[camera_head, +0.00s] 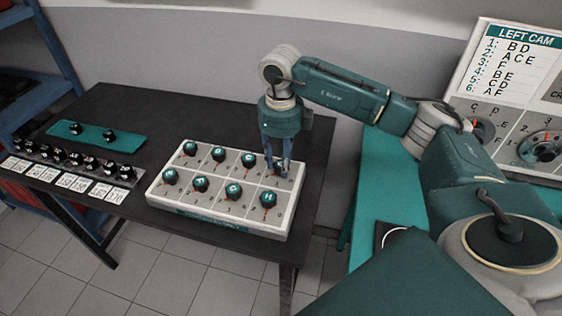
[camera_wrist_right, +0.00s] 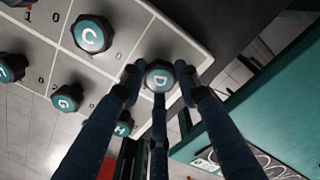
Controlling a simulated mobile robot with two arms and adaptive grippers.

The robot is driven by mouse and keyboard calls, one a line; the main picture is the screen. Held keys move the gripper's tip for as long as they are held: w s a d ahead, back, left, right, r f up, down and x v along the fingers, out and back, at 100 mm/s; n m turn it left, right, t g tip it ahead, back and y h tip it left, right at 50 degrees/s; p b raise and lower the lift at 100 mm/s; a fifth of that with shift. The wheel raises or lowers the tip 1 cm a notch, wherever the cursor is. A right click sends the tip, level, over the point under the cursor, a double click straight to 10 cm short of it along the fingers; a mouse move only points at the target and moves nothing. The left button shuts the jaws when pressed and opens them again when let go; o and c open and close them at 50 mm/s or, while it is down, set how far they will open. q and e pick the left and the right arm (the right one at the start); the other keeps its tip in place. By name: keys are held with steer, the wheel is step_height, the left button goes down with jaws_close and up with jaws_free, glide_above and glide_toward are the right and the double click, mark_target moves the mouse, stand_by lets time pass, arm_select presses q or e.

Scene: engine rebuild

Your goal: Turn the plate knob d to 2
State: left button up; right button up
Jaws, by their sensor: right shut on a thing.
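The plate (camera_head: 222,216) is a white panel on the dark table, with two rows of round teal-capped knobs. Knob D (camera_wrist_right: 159,78) is at the plate's corner in the right wrist view, its white letter facing the camera. In the head view it is at the right end of the back row, mostly hidden by my gripper. My right gripper (camera_wrist_right: 158,88) points down from above, its blue fingers closed around knob D. A red mark shows beside the knob in the head view, but its number cannot be read. My left gripper is not in view.
Knob C (camera_wrist_right: 92,34) and knob H (camera_wrist_right: 122,124) are close to the gripped knob. A teal tray (camera_head: 97,136) with two black knobs and a row of black knobs with cards are at the left. A "LEFT CAM" board (camera_head: 520,45) stands at the right.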

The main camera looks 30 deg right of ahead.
mark_target(280, 164)
steer(key=shift+w+r, duration=0.2)
steer(key=o, duration=1.1)
steer(key=shift+o, duration=0.2)
steer(key=shift+f, duration=0.1)
step_height(280, 164, up, 12)
steer(key=shift+s, duration=0.1)
